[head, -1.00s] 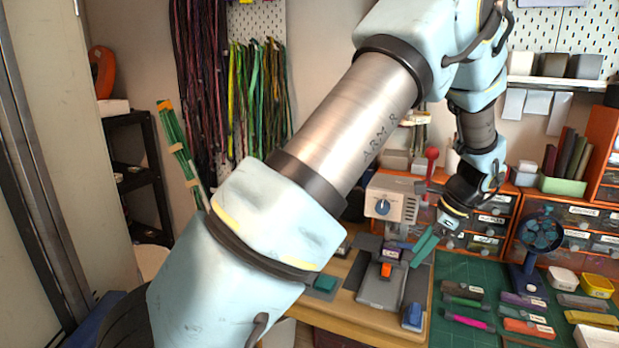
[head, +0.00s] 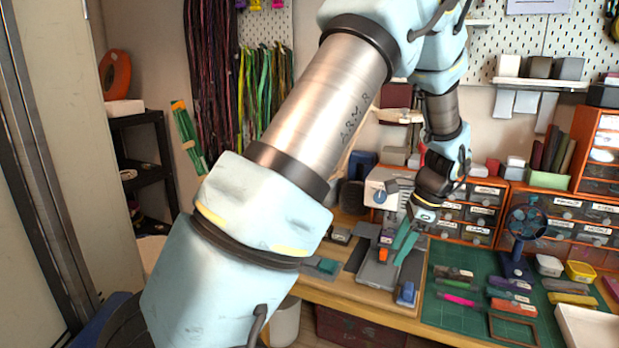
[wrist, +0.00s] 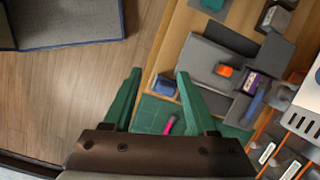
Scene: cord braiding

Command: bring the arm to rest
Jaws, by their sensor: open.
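My gripper (head: 405,244) has green fingers that are spread apart, with nothing between them. In the head view it hangs from my arm above the right side of the grey fixture on the workbench. In the wrist view the two open fingers (wrist: 159,75) point over the bench's edge, with the blue block (wrist: 164,87) seen below between them. The grey fixture (wrist: 208,68) with its orange piece (wrist: 224,71) lies to the right of the fingers there. My arm crosses the middle of the head view, bent and raised, and hides part of the bench.
The green cutting mat (head: 455,322) with several coloured pieces lies right of the fixture. A blue fan (head: 520,240) and orange drawer units (head: 575,205) stand behind it. A white machine (head: 385,187) stands behind the fixture. Wood floor (wrist: 70,90) shows left of the bench.

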